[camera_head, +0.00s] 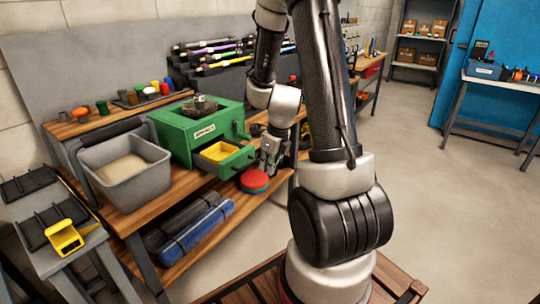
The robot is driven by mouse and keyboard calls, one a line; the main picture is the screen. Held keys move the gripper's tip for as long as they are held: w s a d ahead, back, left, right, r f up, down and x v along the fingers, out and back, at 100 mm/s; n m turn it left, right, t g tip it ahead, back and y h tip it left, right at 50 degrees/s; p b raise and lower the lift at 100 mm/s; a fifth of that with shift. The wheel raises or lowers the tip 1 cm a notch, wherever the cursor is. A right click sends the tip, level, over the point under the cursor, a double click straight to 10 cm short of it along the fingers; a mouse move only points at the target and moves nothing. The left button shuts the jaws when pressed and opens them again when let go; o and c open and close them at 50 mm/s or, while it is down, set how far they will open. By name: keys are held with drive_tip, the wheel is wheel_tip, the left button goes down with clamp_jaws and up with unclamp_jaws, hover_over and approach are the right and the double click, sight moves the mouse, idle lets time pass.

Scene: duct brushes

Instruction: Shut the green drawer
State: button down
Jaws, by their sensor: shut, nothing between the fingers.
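The green drawer (232,166) stands pulled out from the front of a green box-shaped cabinet (200,130) on the wooden workbench. A yellow thing (218,151) lies inside the drawer. My gripper (267,166) is shut and empty, pointing down close to the right side of the drawer's front. I cannot tell whether it touches the drawer. A red round object with a green edge (254,180) sits just below my gripper at the bench edge.
A grey bin (126,170) with pale contents stands left of the cabinet. Blue and dark rolls (197,230) lie on the lower shelf. A side table with a yellow object (64,238) is at lower left. The floor (440,200) at right is clear.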

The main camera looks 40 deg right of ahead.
drive_tip(key=w, duration=0.1)
drive_tip(key=w+a+f, duration=0.1)
drive_tip(key=w, duration=0.2)
drive_tip(key=shift+w+a+f, duration=0.15)
drive_tip(key=shift+a+f, duration=0.1)
drive_tip(key=shift+f, duration=0.05)
drive_tip(key=shift+w, duration=0.1)
